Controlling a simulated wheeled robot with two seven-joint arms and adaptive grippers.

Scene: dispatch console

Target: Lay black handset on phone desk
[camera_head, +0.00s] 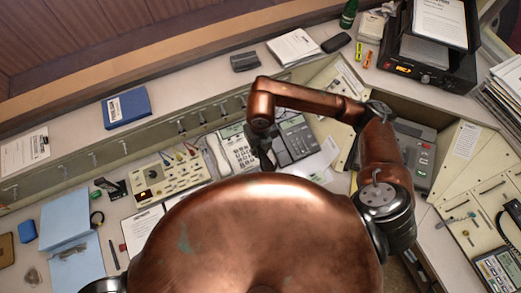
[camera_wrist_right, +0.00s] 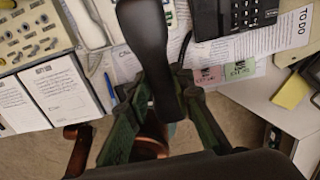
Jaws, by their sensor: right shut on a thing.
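My right gripper (camera_head: 266,156) is over the near side of the desk, in front of the phones. In the right wrist view my right gripper (camera_wrist_right: 162,98) is shut on the black handset (camera_wrist_right: 146,32), which points away from the wrist towards the gap between the phones. The dark desk phone (camera_head: 297,137) is right of the gripper; its keypad side (camera_wrist_right: 240,14) shows at the top of the wrist view. A white phone (camera_head: 238,150) is on the left, with its handset at its left side. My left gripper is not in view.
Papers (camera_wrist_right: 270,45) lie in front of the dark phone. A switch panel (camera_head: 172,180) and a clipboard page (camera_head: 143,228) are left of the phones. A black printer-like unit (camera_head: 432,75) stands at the back right. My copper body hides the front middle.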

